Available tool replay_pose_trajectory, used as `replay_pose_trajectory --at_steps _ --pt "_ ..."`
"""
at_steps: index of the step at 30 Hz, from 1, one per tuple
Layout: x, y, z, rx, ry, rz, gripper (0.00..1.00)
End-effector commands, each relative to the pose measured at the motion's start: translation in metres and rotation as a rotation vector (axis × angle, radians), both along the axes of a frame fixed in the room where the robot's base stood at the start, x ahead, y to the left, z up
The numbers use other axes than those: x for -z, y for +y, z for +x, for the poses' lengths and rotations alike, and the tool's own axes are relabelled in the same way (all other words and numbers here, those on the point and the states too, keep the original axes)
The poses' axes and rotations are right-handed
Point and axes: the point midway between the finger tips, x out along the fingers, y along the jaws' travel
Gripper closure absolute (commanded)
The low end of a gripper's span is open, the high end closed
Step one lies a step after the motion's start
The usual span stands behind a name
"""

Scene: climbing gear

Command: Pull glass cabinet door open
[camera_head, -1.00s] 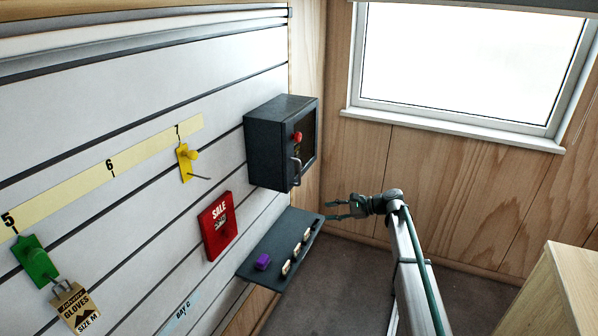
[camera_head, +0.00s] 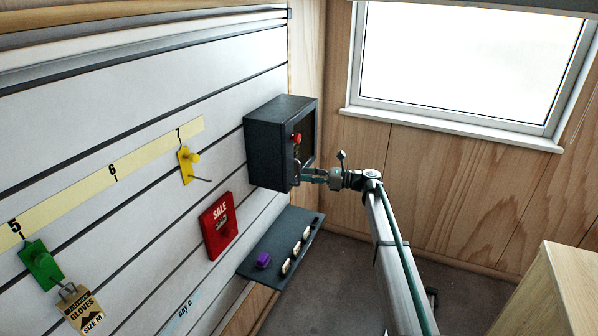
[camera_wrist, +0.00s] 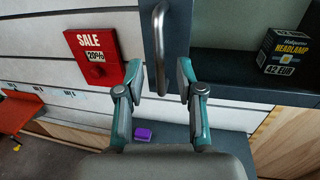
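The dark grey cabinet (camera_head: 268,150) hangs on the slatted wall, with a glazed door on its right-hand face and a red knob (camera_head: 296,138) near the top of that face. The door's curved metal handle (camera_wrist: 160,45) stands upright in the wrist view, near the lower front edge of the cabinet. My gripper (camera_head: 305,175) is at the handle's height in the head view. In the wrist view my gripper (camera_wrist: 160,82) is open, its teal fingers on either side of the handle's lower end, with gaps visible. Contact cannot be told.
A boxed headlamp (camera_wrist: 287,52) shows inside the cabinet in the wrist view. A red sale sign (camera_head: 218,225) hangs left of the cabinet. Below is a dark shelf (camera_head: 262,246) with a purple item (camera_head: 263,260) and several small pieces. The window wall (camera_head: 430,190) stands behind my arm.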

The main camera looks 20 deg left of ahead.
Motion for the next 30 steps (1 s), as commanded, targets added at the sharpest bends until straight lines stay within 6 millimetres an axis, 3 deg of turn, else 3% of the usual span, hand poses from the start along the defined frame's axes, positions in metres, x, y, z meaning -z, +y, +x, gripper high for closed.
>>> replay_pose_trajectory --at_steps 8,19,26,30 --pt "-0.001 0.032 -0.005 -0.001 -0.001 0.0 0.63" --pt "0.0 0.036 -0.006 0.0 -0.001 0.0 0.63" --pt "0.0 0.036 -0.006 0.0 -0.001 -0.001 1.0" --pt "0.0 0.036 -0.006 0.0 -0.001 -0.001 1.0"
